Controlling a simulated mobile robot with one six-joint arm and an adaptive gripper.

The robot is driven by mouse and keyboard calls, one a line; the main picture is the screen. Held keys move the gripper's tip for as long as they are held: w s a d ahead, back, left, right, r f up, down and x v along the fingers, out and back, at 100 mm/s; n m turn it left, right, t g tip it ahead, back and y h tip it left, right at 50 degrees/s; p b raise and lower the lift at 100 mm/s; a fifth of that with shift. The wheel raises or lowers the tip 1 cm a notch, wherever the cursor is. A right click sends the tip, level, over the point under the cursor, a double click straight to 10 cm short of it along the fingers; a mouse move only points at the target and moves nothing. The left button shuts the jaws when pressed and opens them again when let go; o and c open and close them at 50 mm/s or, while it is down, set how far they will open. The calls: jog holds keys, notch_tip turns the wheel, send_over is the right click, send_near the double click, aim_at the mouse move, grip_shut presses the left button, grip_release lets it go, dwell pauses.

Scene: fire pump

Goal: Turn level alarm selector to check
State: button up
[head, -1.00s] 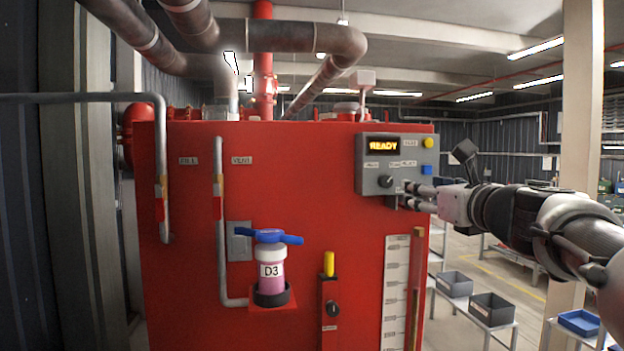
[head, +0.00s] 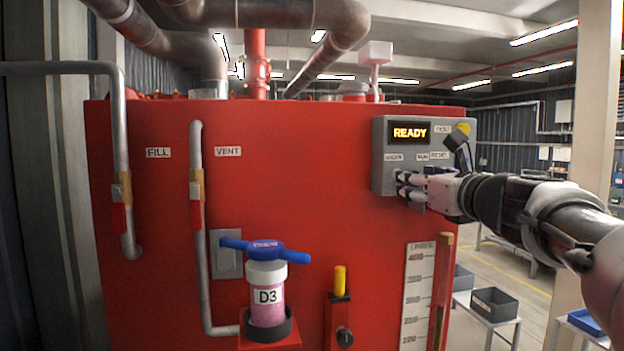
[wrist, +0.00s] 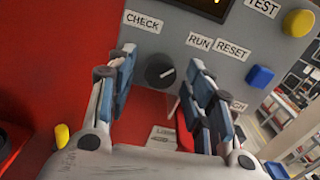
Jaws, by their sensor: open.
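The level alarm selector is a round black knob (wrist: 160,70) on the grey panel (head: 382,155). In the wrist view its pale mark points to the right, towards the RUN label (wrist: 199,41). The CHECK label (wrist: 144,22) is at the knob's upper left. My gripper (head: 402,186) is at the lower part of the panel, and in the head view it hides the knob. In the wrist view my gripper (wrist: 161,64) is open, with one finger to each side of the knob. I cannot tell whether the fingers touch it.
The panel has a lit READY display (head: 410,132), a yellow button (wrist: 298,22) and a blue RESET button (wrist: 260,77). It sits on a red tank (head: 330,215). Below are a D3 bottle with a blue handle (head: 266,300) and a level gauge (head: 418,295).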

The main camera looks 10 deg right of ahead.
jog(key=shift+s+r, duration=0.15)
jog(key=shift+s, duration=0.45)
jog(key=shift+c, duration=0.2)
jog(key=shift+w, duration=0.4)
jog(key=c, duration=1)
jog(key=shift+n+b, duration=5.55)
jog(key=shift+n, duration=2.45)
